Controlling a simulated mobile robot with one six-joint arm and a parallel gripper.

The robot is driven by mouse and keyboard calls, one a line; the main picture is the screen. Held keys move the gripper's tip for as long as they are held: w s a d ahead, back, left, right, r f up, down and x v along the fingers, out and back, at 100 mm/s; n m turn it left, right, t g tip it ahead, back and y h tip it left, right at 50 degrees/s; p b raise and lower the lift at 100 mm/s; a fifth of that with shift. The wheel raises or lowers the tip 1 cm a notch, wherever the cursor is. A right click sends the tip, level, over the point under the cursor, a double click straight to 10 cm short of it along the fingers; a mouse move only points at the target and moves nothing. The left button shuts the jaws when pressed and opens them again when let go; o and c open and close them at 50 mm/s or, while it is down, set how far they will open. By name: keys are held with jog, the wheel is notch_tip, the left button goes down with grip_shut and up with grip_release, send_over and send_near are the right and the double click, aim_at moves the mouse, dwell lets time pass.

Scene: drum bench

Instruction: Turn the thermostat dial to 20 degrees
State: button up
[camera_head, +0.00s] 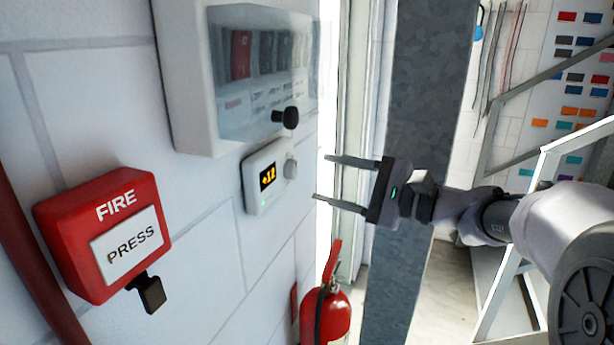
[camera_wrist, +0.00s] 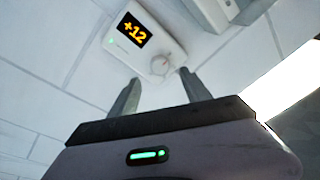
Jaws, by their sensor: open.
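The thermostat (camera_head: 262,187) is a small white box on the white block wall, left of my gripper in the head view. Its display reads +12 in orange. Its round pale dial (camera_head: 290,168) sits on the right part of its face. In the wrist view the thermostat (camera_wrist: 122,52) is above my fingers, and the dial (camera_wrist: 160,66) appears beyond and between the fingertips. My gripper (camera_head: 320,177) is open and empty, its two fingers pointing at the wall, with a visible gap to the dial. The wrist view also shows my gripper (camera_wrist: 158,76).
A breaker box (camera_head: 190,80) with a clear cover and black knob (camera_head: 287,117) is just above the thermostat. A red fire call point (camera_head: 105,232) is at left. A red extinguisher (camera_head: 326,312) stands below. A grey column (camera_head: 428,80) rises behind my gripper.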

aim_at(296, 171)
jog(key=x, duration=0.6)
jog(key=shift+d+r, duration=0.1)
grip_shut()
